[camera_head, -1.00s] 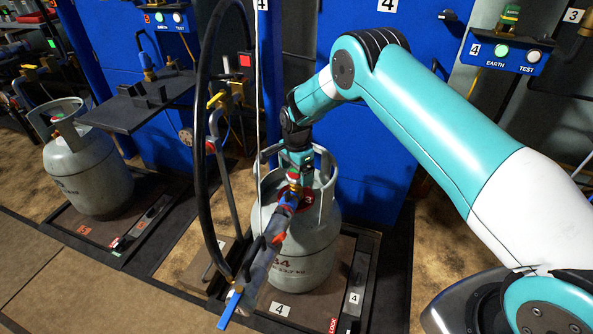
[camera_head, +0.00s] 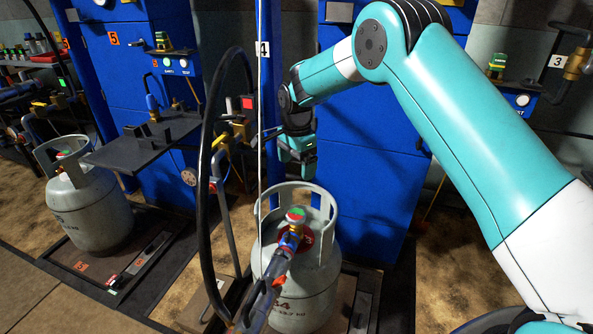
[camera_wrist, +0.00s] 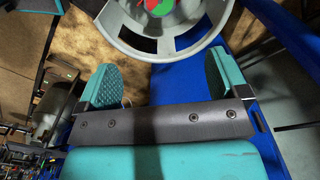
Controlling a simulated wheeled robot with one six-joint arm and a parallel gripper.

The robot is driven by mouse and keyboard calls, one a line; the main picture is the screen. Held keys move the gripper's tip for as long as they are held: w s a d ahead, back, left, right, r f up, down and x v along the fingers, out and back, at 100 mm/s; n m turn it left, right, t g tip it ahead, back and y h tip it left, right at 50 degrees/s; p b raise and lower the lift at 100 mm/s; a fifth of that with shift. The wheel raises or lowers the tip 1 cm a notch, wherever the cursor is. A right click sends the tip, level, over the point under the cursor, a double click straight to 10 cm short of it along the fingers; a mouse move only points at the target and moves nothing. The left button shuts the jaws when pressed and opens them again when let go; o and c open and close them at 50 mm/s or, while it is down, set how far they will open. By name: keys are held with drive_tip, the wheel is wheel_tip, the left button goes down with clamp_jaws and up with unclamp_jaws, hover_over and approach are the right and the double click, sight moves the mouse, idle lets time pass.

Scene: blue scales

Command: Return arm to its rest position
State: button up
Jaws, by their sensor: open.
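My gripper (camera_head: 300,165) hangs at the end of my teal arm in the head view, above and apart from the near gas cylinder's collar. In the wrist view my gripper (camera_wrist: 158,88) has its two teal padded fingers wide apart with nothing between them. The grey gas cylinder (camera_head: 322,262) stands upright on a scale. A connector with a red and green top (camera_head: 296,215) sits at its valve inside the collar, with a hose attached. The cylinder's collar (camera_wrist: 125,30) shows at the top of the wrist view, beyond the fingers.
A black hose (camera_head: 204,165) loops up left of the near cylinder, beside a thin pale cable (camera_head: 261,120). A blue cabinet (camera_head: 375,170) stands close behind my gripper. Another grey cylinder (camera_head: 92,210) stands on a scale at left, near a dark shelf (camera_head: 140,145).

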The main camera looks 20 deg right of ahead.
drive_tip(key=s+a+r+n+y, duration=0.1)
drive_tip(key=s+a+r+n, duration=0.1)
drive_tip(key=s+r+n, duration=0.45)
drive_tip(key=s+a+r+n+y, duration=0.15)
drive_tip(key=s+r+n, duration=0.25)
drive_tip(key=s+r, duration=0.5)
drive_tip(key=s+a+r+n+y, duration=0.15)
drive_tip(key=s+n, duration=0.85)
drive_tip(key=s, duration=1.3)
wheel_tip(320, 180, up, 18)
drive_tip(key=p, duration=1.8)
drive_tip(key=shift+s+d, duration=0.2)
drive_tip(key=shift+s, duration=0.15)
drive_tip(key=shift+n, duration=0.25)
